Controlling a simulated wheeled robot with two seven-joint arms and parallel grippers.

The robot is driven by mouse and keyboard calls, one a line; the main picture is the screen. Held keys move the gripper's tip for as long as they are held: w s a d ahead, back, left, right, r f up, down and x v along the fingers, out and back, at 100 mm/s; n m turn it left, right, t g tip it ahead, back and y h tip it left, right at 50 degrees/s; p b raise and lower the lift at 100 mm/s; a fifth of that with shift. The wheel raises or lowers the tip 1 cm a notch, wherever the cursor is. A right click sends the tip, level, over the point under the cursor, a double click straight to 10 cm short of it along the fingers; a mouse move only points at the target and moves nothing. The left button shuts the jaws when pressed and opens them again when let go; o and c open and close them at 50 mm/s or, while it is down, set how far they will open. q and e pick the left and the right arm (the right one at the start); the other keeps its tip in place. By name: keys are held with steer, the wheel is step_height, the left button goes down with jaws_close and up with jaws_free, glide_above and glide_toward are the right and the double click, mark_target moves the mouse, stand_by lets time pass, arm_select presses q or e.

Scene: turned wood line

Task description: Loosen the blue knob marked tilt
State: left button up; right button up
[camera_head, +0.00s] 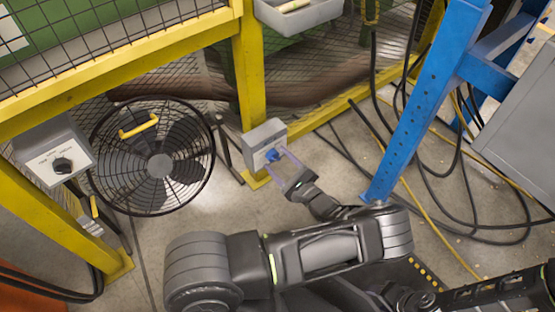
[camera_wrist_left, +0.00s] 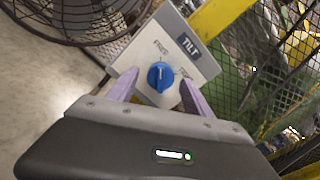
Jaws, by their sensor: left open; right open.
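The blue knob (camera_head: 272,155) sits on the front of a small grey box (camera_head: 262,135) on the yellow post. In the left wrist view the knob (camera_wrist_left: 160,76) is on a light plate (camera_wrist_left: 205,66) labelled TILT, with small lettering on either side that I cannot fully read. Its white pointer line is roughly upright in that view. My left gripper (camera_head: 277,160) is open, its pale purple fingers on either side of the knob. A gap shows between each finger and the knob in the wrist view. My right gripper's fingers are not in view.
A black caged fan (camera_head: 160,167) stands left of the box. Another grey box with a black knob (camera_head: 62,165) is at far left. Yellow fence rails (camera_head: 130,70) run behind. A blue upright (camera_head: 422,95) and loose cables (camera_head: 455,160) are at right.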

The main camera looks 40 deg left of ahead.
arm_select(q)
steer(key=p+v, duration=0.1)
steer(key=v, duration=0.6)
steer(key=shift+p, duration=0.3)
